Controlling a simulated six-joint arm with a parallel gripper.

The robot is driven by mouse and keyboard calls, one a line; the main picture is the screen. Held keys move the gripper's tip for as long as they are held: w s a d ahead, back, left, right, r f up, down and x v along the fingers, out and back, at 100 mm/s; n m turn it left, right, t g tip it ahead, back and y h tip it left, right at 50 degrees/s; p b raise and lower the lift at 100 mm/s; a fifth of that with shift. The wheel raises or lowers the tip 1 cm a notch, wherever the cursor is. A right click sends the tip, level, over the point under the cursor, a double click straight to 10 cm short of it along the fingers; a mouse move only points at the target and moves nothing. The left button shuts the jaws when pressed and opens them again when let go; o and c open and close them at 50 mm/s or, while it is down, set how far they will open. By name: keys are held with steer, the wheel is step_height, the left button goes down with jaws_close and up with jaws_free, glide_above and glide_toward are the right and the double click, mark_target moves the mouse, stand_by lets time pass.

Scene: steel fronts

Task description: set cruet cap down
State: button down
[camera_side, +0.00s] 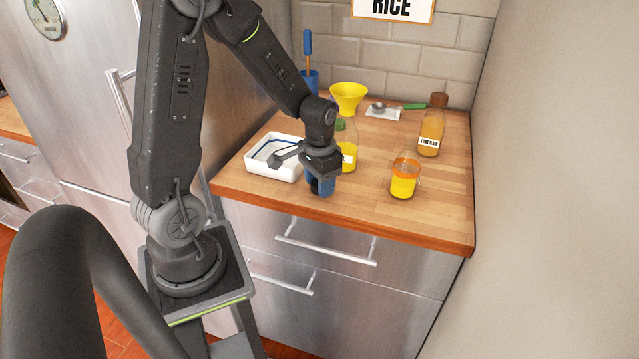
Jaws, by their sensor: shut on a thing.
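My gripper (320,187) points down just above the front part of the wooden counter (445,215), right of the white tray. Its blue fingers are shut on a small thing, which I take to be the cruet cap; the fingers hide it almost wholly. I cannot tell whether it touches the counter. A clear glass cruet (404,180) with yellow liquid and an orange band stands upright to the right of my gripper. A clear bottle (347,153) with a green top and yellow contents stands behind my gripper, partly hidden by my arm.
A white tray (272,169) lies left of my gripper. A blue holder (309,82) and yellow funnel (348,95) stand behind. A vinegar bottle (431,133) stands back right, near a metal spoon (379,107). The counter's front right is clear; a wall bounds the right.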

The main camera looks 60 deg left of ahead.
steer(key=shift+f, duration=0.35)
steer(key=shift+f, duration=0.1)
steer(key=c, duration=0.5)
jaws_free()
steer(key=shift+c, duration=0.2)
step_height(320, 180, up, 12)
steer(key=s+d+r+t, duration=0.2)
steer(key=s+d+r, duration=0.2)
steer(key=d, duration=0.3)
steer(key=s+d+r+m+t, duration=0.1)
steer(key=s+d+r+t, duration=0.2)
steer(key=s+d, duration=0.3)
steer(key=shift+s+d+r+m+t, duration=0.2)
steer(key=shift+d+r+m+t, duration=0.15)
steer(key=shift+d, duration=0.35)
